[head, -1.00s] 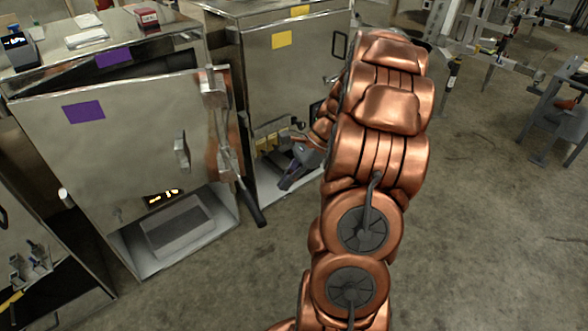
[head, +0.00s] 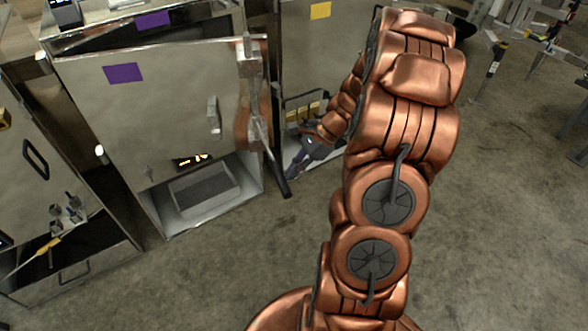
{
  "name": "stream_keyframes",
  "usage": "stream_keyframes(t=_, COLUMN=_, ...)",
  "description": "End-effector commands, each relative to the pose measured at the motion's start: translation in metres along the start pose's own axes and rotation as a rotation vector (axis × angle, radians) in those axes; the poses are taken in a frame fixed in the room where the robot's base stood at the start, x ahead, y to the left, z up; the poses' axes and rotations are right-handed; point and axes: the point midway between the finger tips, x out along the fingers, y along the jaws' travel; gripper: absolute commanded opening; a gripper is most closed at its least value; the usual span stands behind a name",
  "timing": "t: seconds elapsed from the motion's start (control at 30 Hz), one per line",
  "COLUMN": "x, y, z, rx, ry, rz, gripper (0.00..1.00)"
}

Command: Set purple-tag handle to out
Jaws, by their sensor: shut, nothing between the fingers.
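The purple tag (head: 123,73) is on a metal door panel (head: 150,115) at the left, with a second purple tag (head: 152,19) on the frame above it. The handle (head: 262,130) is a long metal lever along the panel's right edge. It slants down to a black grip (head: 280,178) that sticks out low past the panel. My gripper (head: 293,172) is shut and empty, just right of the black grip, pointing down and left. A small gap seems to show between them; I cannot tell their depth or whether they touch.
A yellow-tagged cabinet (head: 330,50) stands behind my gripper, with small yellow parts (head: 303,112) low on it. A grey box (head: 203,190) sits in the opening under the purple-tagged panel. Another cabinet (head: 50,190) stands at far left.

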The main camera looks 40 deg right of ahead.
Motion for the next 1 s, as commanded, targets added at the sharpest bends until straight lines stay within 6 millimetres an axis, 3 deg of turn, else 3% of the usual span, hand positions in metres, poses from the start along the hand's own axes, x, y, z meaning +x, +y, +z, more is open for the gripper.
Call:
stream_keyframes(t=0.3, x=0.011, y=0.003, z=0.016, rx=0.053, ry=-0.002, rz=-0.041, gripper=0.00)
stream_keyframes(t=0.7, x=0.014, y=0.002, z=0.017, rx=0.066, ry=0.000, rz=-0.054, gripper=0.00)
stream_keyframes(t=1.0, x=-0.005, y=0.001, z=0.005, rx=0.065, ry=-0.001, rz=-0.052, gripper=0.00)
